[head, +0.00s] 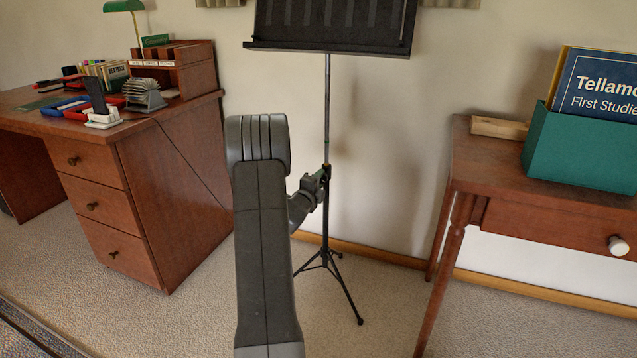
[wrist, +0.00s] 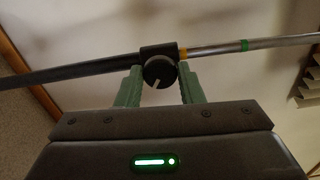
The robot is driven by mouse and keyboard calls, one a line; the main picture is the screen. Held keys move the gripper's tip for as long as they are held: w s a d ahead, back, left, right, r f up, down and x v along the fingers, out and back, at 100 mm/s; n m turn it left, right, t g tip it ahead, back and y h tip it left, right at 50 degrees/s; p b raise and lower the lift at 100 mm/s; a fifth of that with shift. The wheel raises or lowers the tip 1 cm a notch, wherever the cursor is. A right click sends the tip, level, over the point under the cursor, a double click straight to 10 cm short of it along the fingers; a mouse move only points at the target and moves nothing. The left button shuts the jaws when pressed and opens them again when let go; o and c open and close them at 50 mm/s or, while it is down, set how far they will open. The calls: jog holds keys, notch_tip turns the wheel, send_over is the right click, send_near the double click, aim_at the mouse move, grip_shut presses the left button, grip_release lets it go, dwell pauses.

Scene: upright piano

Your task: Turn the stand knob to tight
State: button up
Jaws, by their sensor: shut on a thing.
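The black music stand (head: 327,110) stands upright against the wall, on tripod legs. In the wrist view its knob (wrist: 158,72) is a round dark dial with a pale pointer line, pointing down and slightly left. The knob sits on a black collar (wrist: 158,50) on the pole. My gripper (wrist: 160,82) has its two green fingers on either side of the knob, shut on it. In the head view my gripper (head: 312,186) is at the pole's collar, and my arm and the gripper hide the knob.
A yellow-orange band and a green band (wrist: 244,45) mark the pole beside the collar. A wooden desk (head: 170,190) with stationery stands left; a side table (head: 490,165) with a green book box (head: 575,150) stands right. Carpet between them is open around the tripod.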

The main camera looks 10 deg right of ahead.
jog(key=m, duration=1.1)
dwell(0.6)
jog(key=o, duration=1)
jog(key=shift+s, duration=0.1)
jog(key=p+v, duration=0.2)
jog(key=v, duration=1.1)
jog(key=shift+s+a, duration=0.25)
jog(key=shift+s, duration=0.05)
